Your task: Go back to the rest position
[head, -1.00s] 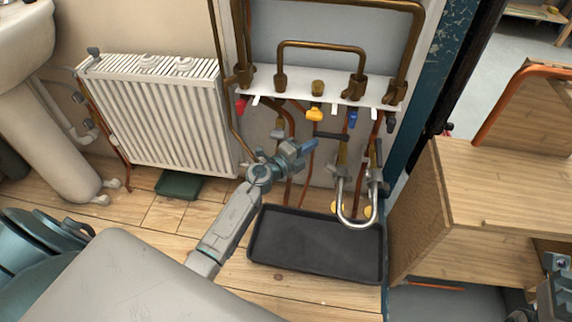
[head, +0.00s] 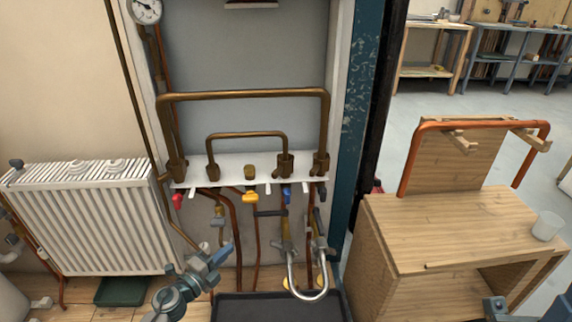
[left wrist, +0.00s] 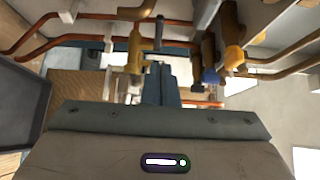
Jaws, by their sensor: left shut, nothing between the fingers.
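My left gripper (head: 218,258) shows at the bottom of the head view, in front of the pipework and left of the silver U-shaped pipe (head: 307,292). Its fingers are shut with nothing between them. In the left wrist view its fingers (left wrist: 160,82) point toward the pipes and are clear of any held thing. A small grey-blue part of my right arm shows at the lower right edge of the head view. It is too cut off to tell its jaws.
A white valve rail (head: 230,172) carries copper pipes with red, yellow and blue handles. A radiator (head: 95,220) is at left. A black tray (head: 285,308) lies below the pipes. A wooden bench (head: 470,225) with a white cup (head: 547,226) stands at right.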

